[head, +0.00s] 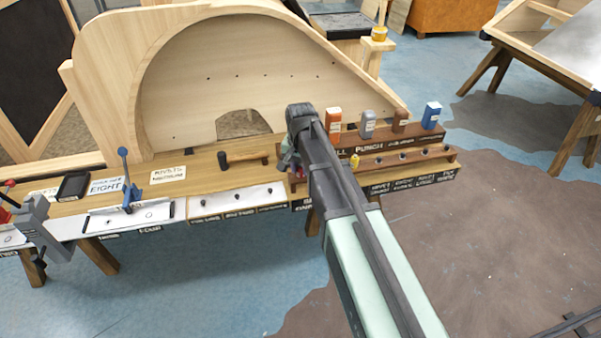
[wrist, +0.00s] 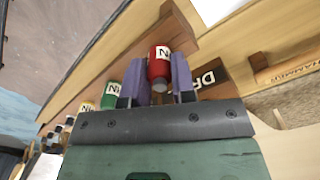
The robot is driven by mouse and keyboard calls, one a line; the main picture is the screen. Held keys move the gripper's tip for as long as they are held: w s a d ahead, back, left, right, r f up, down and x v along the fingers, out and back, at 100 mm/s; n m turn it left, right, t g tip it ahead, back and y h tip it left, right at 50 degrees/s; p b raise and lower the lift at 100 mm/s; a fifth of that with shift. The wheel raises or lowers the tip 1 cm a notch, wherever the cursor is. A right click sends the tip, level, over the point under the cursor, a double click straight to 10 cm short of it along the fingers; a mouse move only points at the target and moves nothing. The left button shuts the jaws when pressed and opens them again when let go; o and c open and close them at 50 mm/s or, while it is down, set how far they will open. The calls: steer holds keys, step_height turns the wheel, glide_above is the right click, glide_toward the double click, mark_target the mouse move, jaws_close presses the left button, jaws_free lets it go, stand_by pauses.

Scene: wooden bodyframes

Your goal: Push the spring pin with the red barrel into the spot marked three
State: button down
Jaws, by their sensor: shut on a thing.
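The spring pin with the red barrel (wrist: 159,66) stands between the two purple fingers of my gripper (wrist: 162,80) in the wrist view. The fingers are shut on it, at a wooden rack. In the head view my gripper (head: 290,160) is mostly hidden behind my arm, at the rack's left end. A white board (head: 128,216) with two dark holes lies on the bench to the left; the label under its right hole reads FOUR. The label under its left hole (head: 107,222) is too small to read surely.
Green (wrist: 112,95) and yellow (wrist: 87,108) barrels stand along the rack (head: 405,165). Coloured boxes stand behind it. A blue upright tool (head: 128,185) rises at the white board. A hammer (head: 245,158) lies on the bench between. A curved wooden frame stands behind.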

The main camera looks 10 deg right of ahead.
mark_target(300, 166)
steer(key=shift+r+p, duration=0.6)
steer(key=shift+p, duration=0.05)
steer(key=shift+r+p, duration=1.55)
steer(key=shift+r, duration=0.05)
